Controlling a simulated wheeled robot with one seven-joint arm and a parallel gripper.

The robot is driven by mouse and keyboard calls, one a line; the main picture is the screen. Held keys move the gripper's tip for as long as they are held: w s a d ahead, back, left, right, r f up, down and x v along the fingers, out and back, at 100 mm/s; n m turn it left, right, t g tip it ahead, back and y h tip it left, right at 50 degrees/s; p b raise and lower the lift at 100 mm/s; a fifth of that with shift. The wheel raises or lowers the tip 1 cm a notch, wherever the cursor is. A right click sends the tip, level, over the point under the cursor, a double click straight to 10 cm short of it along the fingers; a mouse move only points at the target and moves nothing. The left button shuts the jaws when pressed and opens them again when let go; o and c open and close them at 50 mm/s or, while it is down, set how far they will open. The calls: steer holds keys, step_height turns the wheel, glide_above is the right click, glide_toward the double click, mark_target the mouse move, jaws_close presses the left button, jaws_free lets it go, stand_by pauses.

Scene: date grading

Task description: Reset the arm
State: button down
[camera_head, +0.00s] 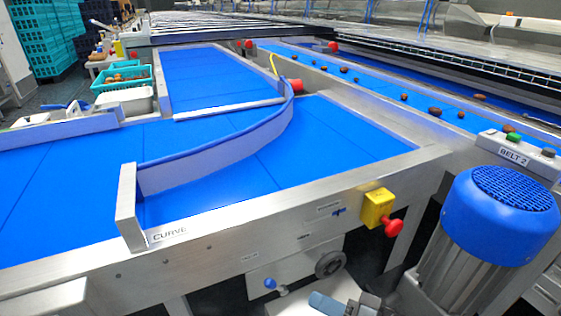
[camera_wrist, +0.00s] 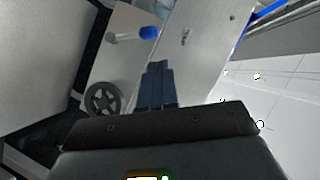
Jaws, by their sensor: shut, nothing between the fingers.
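My gripper (camera_wrist: 157,68) shows in the wrist view with its two dark blue fingers pressed together and nothing between them. In the head view my gripper (camera_head: 322,300) shows at the bottom edge, below the side of the curve conveyor and in front of its lower panel. It is close to the panel's handwheel and blue-tipped handle; I cannot tell how far apart they are.
The handwheel (camera_head: 330,263) and the blue-tipped handle (camera_head: 271,284) stick out from the panel. A yellow box with a red button (camera_head: 378,208) is on the frame above. A blue motor (camera_head: 500,215) stands at right. Dates lie on the right belt (camera_head: 375,85).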

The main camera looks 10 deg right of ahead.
steer(key=s+d+f+m+t+h+p, duration=0.1)
steer(key=s+d+h, duration=0.3)
steer(key=s, duration=0.6)
steer(key=s+d+f+t+h+p, duration=0.1)
steer(key=s+d+h, duration=0.25)
steer(key=s, duration=0.55)
steer(key=s+d+r+n+t+h+p, duration=0.2)
steer(key=s+r+n+h, duration=0.1)
steer(key=s+r, duration=1)
step_height(320, 180, up, 2)
steer(key=shift+d+r+n, duration=0.15)
steer(key=shift+n, duration=0.35)
